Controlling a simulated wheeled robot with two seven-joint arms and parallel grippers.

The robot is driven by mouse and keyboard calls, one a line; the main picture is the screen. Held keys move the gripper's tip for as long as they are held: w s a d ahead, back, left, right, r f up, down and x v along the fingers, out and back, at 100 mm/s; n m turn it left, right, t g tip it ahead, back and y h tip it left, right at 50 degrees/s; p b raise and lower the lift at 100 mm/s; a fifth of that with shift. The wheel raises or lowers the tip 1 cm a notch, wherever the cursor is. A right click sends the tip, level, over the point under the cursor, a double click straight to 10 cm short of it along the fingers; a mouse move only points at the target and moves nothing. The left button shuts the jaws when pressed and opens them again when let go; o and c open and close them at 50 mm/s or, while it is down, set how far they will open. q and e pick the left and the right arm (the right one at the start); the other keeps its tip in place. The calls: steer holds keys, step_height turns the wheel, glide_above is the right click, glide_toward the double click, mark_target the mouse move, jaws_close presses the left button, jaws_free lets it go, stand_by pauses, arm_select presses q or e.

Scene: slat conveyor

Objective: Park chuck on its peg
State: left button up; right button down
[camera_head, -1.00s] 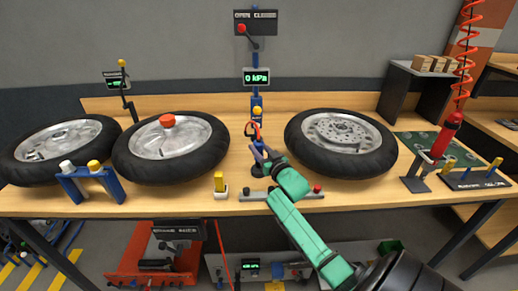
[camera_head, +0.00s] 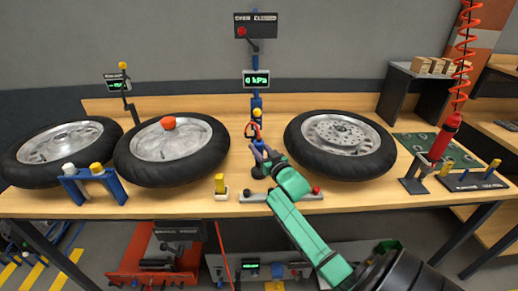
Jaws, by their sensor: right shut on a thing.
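My right gripper (camera_head: 264,154) reaches in from the lower right to the post at the middle of the bench. It is shut on a small part that I take to be the chuck; the fingers mostly hide it. An orange-red hose loop (camera_head: 253,131) shows just above the fingers. The blue post (camera_head: 257,104) stands right behind, with a yellow knob and a display reading 0 kPa (camera_head: 256,79). A dark round base (camera_head: 258,172) shows below the fingers. I cannot tell which part is the peg, or whether the chuck touches it. My left gripper is not in view.
Wheels with tyres lie on both sides of the post: one at right (camera_head: 340,145), one with a red cap (camera_head: 172,150), one at far left (camera_head: 62,152). A blue stand (camera_head: 93,184) and a small yellow block (camera_head: 219,184) are near the front edge. A red tool (camera_head: 445,136) hangs at right.

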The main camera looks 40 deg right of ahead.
steer(key=shift+f+b, duration=0.5)
steer(key=shift+f, duration=0.15)
stand_by(0.5)
steer(key=shift+r+p, duration=0.7)
steer(key=shift+p, duration=0.1)
steer(key=shift+f+b, duration=0.55)
steer(key=shift+f, duration=0.2)
stand_by(0.4)
steer(key=shift+r+p, duration=0.4)
steer(key=shift+p, duration=0.15)
steer(key=shift+r, duration=0.35)
steer(key=shift+r+p, duration=0.1)
steer(key=shift+p, duration=0.25)
